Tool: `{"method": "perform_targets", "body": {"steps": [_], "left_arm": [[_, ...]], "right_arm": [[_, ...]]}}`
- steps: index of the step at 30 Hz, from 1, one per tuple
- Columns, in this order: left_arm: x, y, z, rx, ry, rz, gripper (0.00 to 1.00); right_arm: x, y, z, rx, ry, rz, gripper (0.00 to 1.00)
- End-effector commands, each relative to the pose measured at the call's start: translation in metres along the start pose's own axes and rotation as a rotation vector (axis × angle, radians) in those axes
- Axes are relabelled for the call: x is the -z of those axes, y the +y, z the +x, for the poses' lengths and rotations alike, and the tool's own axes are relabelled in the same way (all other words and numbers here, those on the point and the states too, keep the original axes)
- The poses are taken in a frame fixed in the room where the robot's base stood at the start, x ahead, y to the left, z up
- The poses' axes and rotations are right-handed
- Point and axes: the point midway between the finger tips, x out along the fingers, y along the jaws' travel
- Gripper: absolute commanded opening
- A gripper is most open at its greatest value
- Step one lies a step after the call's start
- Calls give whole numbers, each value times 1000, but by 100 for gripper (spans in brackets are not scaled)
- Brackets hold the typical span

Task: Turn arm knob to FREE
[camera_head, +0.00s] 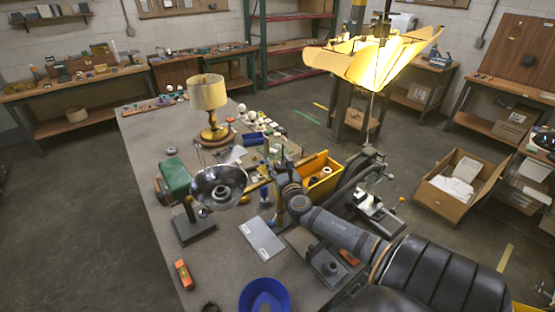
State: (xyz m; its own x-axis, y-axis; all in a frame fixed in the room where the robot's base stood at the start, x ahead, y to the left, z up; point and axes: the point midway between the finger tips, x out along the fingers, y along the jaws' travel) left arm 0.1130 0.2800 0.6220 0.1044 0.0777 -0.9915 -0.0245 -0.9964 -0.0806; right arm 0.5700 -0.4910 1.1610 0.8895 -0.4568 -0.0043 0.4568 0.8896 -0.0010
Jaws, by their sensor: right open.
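My right gripper (272,168) is over the middle of the workbench, at the end of the arm from the lower right. It is open and small in the picture, with tools and parts behind it. A lamp with a shiny metal reflector (218,187) stands to its left, apart from it. A thin arm rises behind the reflector. I cannot make out the arm knob or its FREE mark for certain. A yellow ball-ended lever (401,200) shows on a metal fixture (378,214) right of my arm. My left gripper is not in view.
The workbench (160,208) holds a brass table lamp (208,105), a green-shaded lamp (174,177), a yellow bin (318,177), a grey plate (261,239), a blue bowl (265,296) and an orange level (183,274). The bench's left front is mostly clear.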

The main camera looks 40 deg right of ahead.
Motion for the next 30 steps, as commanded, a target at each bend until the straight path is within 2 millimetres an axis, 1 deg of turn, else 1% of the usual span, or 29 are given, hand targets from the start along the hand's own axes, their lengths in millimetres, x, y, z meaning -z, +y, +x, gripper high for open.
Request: {"method": "perform_targets", "body": {"steps": [1,3,4,8,12,14,16,21,23,27,30], "left_arm": [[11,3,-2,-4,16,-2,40],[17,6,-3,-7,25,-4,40],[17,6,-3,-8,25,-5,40],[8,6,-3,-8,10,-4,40],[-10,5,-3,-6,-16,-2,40],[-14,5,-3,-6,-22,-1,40],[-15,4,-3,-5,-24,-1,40],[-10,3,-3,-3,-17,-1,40],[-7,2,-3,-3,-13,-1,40],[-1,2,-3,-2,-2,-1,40],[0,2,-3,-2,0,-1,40]], "right_arm": [[-2,0,6,2,0,3,51],[0,0,11,0,1,2,51],[-1,0,13,0,0,2,51],[1,0,15,0,1,0,51],[1,0,15,-1,1,0,51],[1,0,15,-1,1,0,44],[1,0,14,-1,1,0,35],[1,0,14,-1,1,0,12],[1,0,14,-1,1,0,4],[1,0,14,-1,2,0,0],[1,0,14,-1,3,0,0]]}}
